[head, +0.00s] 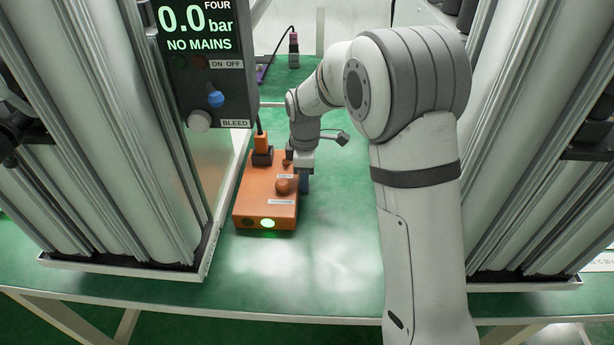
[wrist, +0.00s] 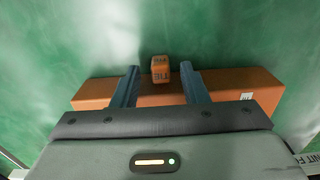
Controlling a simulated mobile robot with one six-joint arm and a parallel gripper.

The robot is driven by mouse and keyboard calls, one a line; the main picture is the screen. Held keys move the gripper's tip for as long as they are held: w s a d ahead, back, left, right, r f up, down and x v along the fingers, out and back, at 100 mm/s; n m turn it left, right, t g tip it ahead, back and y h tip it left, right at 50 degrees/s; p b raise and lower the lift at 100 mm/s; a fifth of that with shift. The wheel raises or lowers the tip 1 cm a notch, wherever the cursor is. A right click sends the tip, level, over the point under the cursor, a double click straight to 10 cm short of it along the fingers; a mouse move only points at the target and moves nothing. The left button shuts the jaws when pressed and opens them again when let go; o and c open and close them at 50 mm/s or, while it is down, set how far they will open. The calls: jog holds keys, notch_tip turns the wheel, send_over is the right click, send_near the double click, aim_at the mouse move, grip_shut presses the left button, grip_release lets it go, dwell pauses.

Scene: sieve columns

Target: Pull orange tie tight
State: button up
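The orange tie (wrist: 160,68) is a small orange block marked "TIE" in the wrist view. It lies between the two blue-grey fingers of my gripper (wrist: 158,72), with a gap on each side. The fingers are open and do not touch it. Behind it is the long orange box (wrist: 235,82), which also shows in the head view (head: 255,205) on the green bench, with a lit green lamp on its front. In the head view my gripper (head: 304,178) is low at the box's right side; the tie cannot be clearly picked out there.
A panel (head: 200,60) reading "0.0 bar, NO MAINS" hangs at the left. Tall grey columns (head: 80,110) stand at left and right (head: 550,130) of the box. The green bench (head: 300,265) is clear in front of the box.

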grip_shut()
dwell(0.5)
